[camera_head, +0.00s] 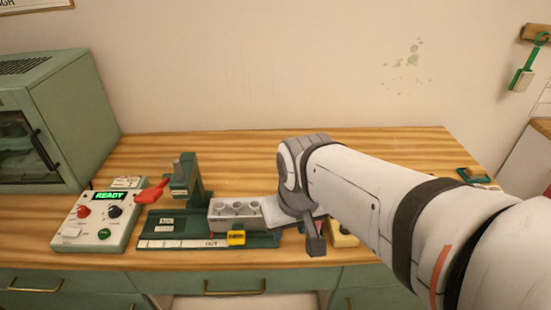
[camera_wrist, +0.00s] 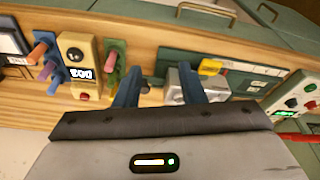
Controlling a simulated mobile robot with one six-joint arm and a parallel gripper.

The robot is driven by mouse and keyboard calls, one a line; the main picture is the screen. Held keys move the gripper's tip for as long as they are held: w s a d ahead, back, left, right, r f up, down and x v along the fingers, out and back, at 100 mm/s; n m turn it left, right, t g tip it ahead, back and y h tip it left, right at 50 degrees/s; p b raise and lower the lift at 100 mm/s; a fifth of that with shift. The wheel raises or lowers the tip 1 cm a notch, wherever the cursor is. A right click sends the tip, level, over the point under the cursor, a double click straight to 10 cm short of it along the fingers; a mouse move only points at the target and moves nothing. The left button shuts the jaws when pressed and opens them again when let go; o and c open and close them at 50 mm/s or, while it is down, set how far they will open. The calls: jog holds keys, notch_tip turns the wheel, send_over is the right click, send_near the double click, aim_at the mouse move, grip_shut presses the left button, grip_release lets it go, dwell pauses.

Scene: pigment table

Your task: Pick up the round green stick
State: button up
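My gripper (camera_wrist: 159,80) is open in the wrist view, with a wide gap between its two blue-grey fingers and nothing held. Just left of the left finger is a green upright piece (camera_wrist: 119,47) with a reddish stick (camera_wrist: 109,62) at it. Narrow green parts show low there, but I cannot tell whether one is the round green stick. In the head view my gripper (camera_head: 316,240) is above the table's front edge, and my arm hides the sticks.
A green press stand (camera_head: 187,180) with a grey holed block (camera_head: 236,212) and yellow tag (camera_head: 236,238) is left of my gripper. A control box (camera_head: 97,222) reads READY. A yellow block (camera_head: 342,236) is partly hidden by my arm. The table's rear (camera_head: 230,150) is clear.

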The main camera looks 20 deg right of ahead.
jog(key=shift+o, duration=0.4)
jog(key=shift+w, duration=0.1)
jog(key=w+d+f+g+p, duration=0.1)
jog(key=w+d+p, duration=0.2)
jog(key=w+d, duration=0.1)
jog(key=w+d+f+p, duration=0.1)
jog(key=w+d+p, duration=0.3)
jog(key=w+d+f+g+p, duration=0.1)
jog(key=w+d+p, duration=0.2)
jog(key=w+d, duration=0.1)
jog(key=shift+w+f+g, duration=0.15)
jog(key=shift+f+g, duration=0.15)
jog(key=shift+d+f, duration=0.1)
jog(key=shift+f, duration=0.25)
jog(key=shift+w+f+p, duration=0.1)
jog(key=shift+f+p, duration=1)
jog(key=shift+f, duration=2.65)
jog(key=shift+c, duration=0.2)
grip_shut()
